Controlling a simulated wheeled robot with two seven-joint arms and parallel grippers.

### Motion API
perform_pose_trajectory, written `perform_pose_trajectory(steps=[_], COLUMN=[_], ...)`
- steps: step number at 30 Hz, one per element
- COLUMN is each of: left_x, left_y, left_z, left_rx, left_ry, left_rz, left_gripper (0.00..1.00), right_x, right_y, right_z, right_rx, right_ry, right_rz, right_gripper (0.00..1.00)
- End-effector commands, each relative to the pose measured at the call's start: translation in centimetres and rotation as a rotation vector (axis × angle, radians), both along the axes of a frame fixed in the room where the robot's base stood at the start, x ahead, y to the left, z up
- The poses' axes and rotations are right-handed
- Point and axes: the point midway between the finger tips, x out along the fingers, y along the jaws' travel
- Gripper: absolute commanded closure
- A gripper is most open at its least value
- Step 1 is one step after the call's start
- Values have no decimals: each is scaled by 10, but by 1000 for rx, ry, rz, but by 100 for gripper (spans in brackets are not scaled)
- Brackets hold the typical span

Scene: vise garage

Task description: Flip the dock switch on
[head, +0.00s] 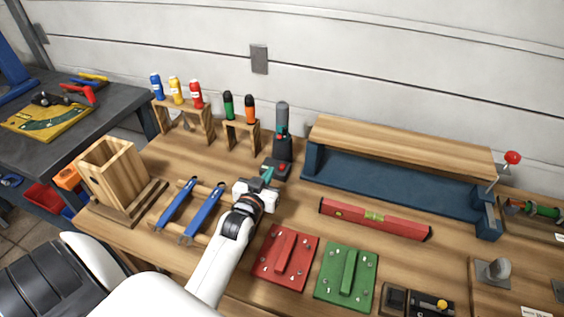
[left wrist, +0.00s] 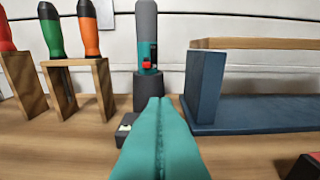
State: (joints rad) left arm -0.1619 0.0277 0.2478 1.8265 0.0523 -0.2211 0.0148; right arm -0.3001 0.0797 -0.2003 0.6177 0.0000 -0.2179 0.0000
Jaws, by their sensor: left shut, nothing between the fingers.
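The dock (head: 280,162) is a black stand on the wooden bench, holding a grey and teal tool (head: 282,120) upright. Whether the switch is on cannot be told. My left gripper (head: 268,174) is shut and empty, its teal fingers (left wrist: 157,103) pointing at the dock's front, close to the block; contact cannot be told. My right gripper is not in view.
A blue-sided shelf (head: 400,185) stands right of the dock, with a red level (head: 375,218) in front. A small wooden rack (head: 241,135) with screwdrivers stands left. Blue-handled tools (head: 203,210) lie left of my wrist; red (head: 270,268) and green (head: 331,290) plates lie at front.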

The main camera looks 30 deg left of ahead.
Motion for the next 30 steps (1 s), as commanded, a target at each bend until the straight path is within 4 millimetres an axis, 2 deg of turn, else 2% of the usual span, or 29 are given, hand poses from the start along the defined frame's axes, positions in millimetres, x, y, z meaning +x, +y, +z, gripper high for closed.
perform_pose_trajectory(steps=[7,11,24,27,30], left_x=[2,13,99,89,84], left_y=[0,3,24,21,20], left_z=[0,0,-10,-28,-38], left_rx=[0,1,2,0,0], left_ry=[0,0,0,7,3], left_rz=[-1,-1,0,-1,-1], left_gripper=[100,100,100,100,100], right_x=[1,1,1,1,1], right_y=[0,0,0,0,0], right_z=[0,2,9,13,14], right_rx=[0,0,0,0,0], right_ry=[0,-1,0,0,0], right_rz=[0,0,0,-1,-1], right_gripper=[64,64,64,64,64])
